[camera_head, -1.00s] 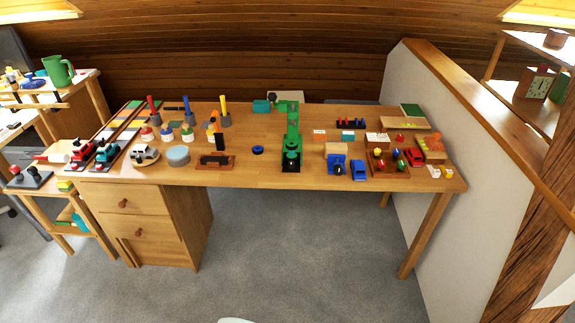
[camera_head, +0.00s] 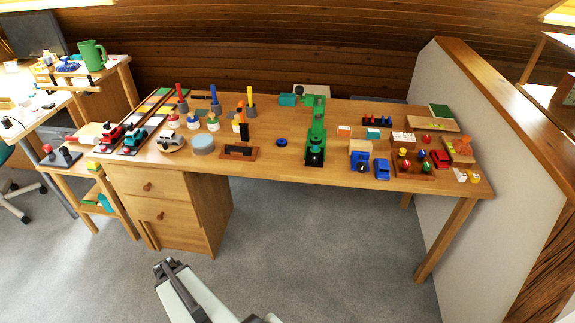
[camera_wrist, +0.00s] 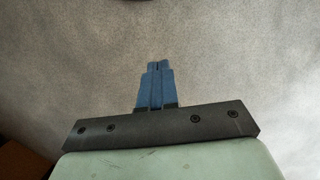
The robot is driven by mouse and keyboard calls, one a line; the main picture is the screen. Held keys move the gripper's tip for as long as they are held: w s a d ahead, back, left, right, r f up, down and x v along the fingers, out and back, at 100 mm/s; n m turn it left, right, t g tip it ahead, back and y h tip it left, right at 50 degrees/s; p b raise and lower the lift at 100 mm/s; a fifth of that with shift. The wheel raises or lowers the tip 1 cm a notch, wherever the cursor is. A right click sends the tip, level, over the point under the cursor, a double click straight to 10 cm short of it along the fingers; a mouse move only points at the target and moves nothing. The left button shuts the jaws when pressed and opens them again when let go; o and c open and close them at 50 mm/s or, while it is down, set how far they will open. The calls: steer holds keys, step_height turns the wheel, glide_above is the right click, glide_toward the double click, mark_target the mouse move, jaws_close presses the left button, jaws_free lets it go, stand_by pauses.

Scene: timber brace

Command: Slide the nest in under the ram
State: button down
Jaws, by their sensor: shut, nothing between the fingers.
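A green press (camera_head: 317,121) stands on the table right of centre, with a dark round part (camera_head: 315,155) low on its front. Its ram and any nest are too small to tell apart with certainty. A small dark blue ring (camera_head: 281,142) lies on the table left of the press, apart from it. My gripper (camera_head: 165,264) is low in front of the table, over the floor and well away from the press.
The wooden table (camera_head: 270,168) holds a brown block stand (camera_head: 239,152), a pale blue disc (camera_head: 203,143) and coloured pegs at left. Blue toy vehicles (camera_head: 360,158) stand close right of the press. A partition (camera_head: 460,150) bounds the right end. Table room is free around the ring.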

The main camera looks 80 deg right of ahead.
steer(key=s+d+r+m+t+h, duration=0.1)
steer(key=s+d+r+m, duration=0.1)
steer(key=d+r, duration=0.45)
steer(key=s+d+r+m+h, duration=0.1)
steer(key=s+d+r, duration=0.2)
steer(key=d, duration=0.7)
steer(key=s+d+r+m+t+h, duration=0.15)
steer(key=d+r, duration=0.25)
steer(key=d, duration=0.4)
steer(key=s+d+r+m+g+h, duration=0.2)
steer(key=s+d+r+m, duration=0.5)
steer(key=s+r, duration=0.4)
steer(key=s+d+r+m+g+h, duration=0.15)
steer(key=s+d+r+m, duration=0.25)
steer(key=s+d+r, duration=0.55)
steer(key=m+g, duration=0.3)
steer(key=m, duration=1.1)
glide_toward(314, 165)
steer(key=shift+y, duration=0.4)
steer(key=f, duration=0.1)
steer(key=s+a+f, duration=0.1)
steer(key=s+f, duration=0.1)
steer(key=shift+a+f, duration=0.2)
steer(key=shift+f, duration=0.2)
steer(key=shift+s+d, duration=0.25)
steer(key=shift+d, duration=0.95)
steer(key=shift+s+d, duration=0.25)
steer(key=shift+d, duration=0.45)
